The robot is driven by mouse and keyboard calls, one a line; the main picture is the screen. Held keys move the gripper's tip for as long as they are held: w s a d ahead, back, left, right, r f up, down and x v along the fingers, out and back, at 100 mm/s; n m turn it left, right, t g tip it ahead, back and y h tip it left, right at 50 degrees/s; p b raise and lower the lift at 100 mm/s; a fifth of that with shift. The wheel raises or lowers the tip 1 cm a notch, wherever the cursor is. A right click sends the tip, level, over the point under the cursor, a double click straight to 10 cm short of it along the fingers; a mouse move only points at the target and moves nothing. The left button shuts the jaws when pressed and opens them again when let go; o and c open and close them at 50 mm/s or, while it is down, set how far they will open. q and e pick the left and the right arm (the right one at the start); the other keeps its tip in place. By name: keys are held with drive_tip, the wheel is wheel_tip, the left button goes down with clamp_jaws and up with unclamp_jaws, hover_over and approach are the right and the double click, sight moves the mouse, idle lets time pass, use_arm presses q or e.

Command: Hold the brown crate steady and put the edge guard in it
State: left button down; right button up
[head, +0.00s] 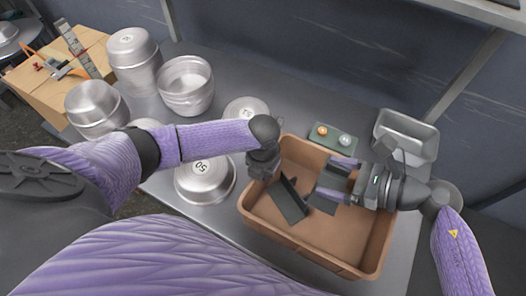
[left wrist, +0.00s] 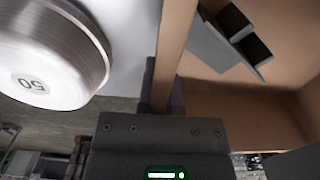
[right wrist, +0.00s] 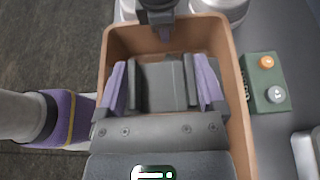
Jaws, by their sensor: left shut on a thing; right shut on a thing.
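The brown crate (head: 328,236) stands on the metal bench. My left gripper (head: 262,172) is shut on its left wall, which runs up through the left wrist view (left wrist: 176,45). My right gripper (head: 328,182) is inside the crate's outline, in from the right. It is shut on the grey edge guard (head: 289,201), an angular piece with dark parts. In the right wrist view the edge guard (right wrist: 165,86) sits between the purple fingers, over the crate. I cannot tell whether it touches the crate floor. The left wrist view also shows the guard (left wrist: 222,48), tilted.
A green box with two knobs (head: 333,139) and a metal pan (head: 406,136) stand behind the crate. Several metal pots, one marked 50 (head: 205,180), stand to the left. A wooden block with tools (head: 62,75) is at the far left. The crate's front floor is bare.

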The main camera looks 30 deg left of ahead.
drive_tip(key=shift+f, duration=2.4)
drive_tip(key=o, duration=1)
drive_tip(key=v, duration=1.2)
use_arm(q)
drive_tip(key=c, duration=0.7)
unclamp_jaws()
wheel_tip(320, 180, up, 12)
drive_tip(key=shift+r, duration=0.1)
use_arm(e)
drive_tip(key=shift+s+f, duration=0.1)
drive_tip(key=shift+f, duration=0.05)
